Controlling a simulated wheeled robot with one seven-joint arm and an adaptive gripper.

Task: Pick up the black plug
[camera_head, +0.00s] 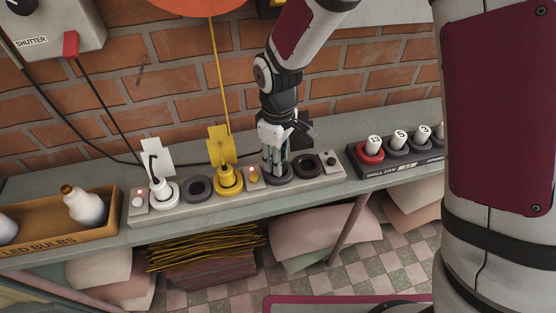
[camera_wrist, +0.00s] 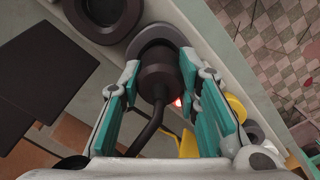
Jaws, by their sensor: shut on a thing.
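The black plug (camera_wrist: 160,72) is between the teal fingers of my gripper (camera_wrist: 160,90) in the wrist view, with its dark cord running down toward the wrist. My gripper is shut on it. The plug's far end is at a round grey socket rim (camera_wrist: 157,34); I cannot tell whether it is still seated or slightly lifted. In the head view my gripper (camera_head: 274,160) points down over a socket in the grey power strip (camera_head: 315,180), and its fingers hide most of the plug. A black tag (camera_head: 302,131) shows beside the gripper.
A white plug (camera_head: 163,193) and a yellow plug (camera_head: 229,179) with tags sit in the strip to the left. An empty dark socket (camera_head: 307,166) is just right of my gripper. A numbered dark rack (camera_head: 368,173) stands right, a bulb box (camera_head: 110,222) left. The brick wall is behind.

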